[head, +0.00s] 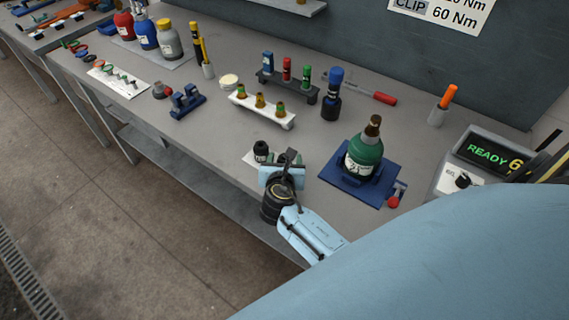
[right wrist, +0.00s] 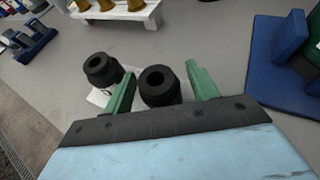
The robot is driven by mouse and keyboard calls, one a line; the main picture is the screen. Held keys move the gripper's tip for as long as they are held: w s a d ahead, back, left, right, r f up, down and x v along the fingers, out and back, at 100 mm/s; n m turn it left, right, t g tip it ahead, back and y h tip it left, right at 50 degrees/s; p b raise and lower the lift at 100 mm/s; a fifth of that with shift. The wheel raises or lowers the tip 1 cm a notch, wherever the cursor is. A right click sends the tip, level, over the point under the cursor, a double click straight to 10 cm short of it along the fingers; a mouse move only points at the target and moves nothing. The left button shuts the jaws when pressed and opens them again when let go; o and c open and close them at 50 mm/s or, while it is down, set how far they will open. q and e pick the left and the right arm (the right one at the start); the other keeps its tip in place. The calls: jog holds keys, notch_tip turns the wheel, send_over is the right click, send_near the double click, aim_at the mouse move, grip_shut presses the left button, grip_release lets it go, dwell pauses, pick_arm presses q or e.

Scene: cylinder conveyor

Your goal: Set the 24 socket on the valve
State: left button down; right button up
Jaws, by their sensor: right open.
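Two black sockets stand side by side on a small white plate, seen in the right wrist view: a left socket (right wrist: 103,69) and a right socket (right wrist: 160,86). No size marking is legible on them. My right gripper (right wrist: 162,89) is open, with its green fingers on either side of the right socket. In the head view my right gripper (head: 285,163) hides most of the plate; the left socket (head: 261,151) shows beside it. A green cylinder (head: 363,158) with a brass valve (head: 374,125) on top stands upright in a blue holder (head: 352,186). My left gripper is not in view.
A small red-ended part (head: 394,200) is at the blue holder's right edge. A display box (head: 480,160) reading READY stands at the right. A white rack (head: 262,107) and a dark rack (head: 287,88) are behind. A red-handled tool (head: 384,98) lies near the wall.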

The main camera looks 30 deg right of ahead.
jog(key=shift+w+d+f, duration=0.2)
jog(key=shift+w+d, duration=0.05)
jog(key=shift+w, duration=0.1)
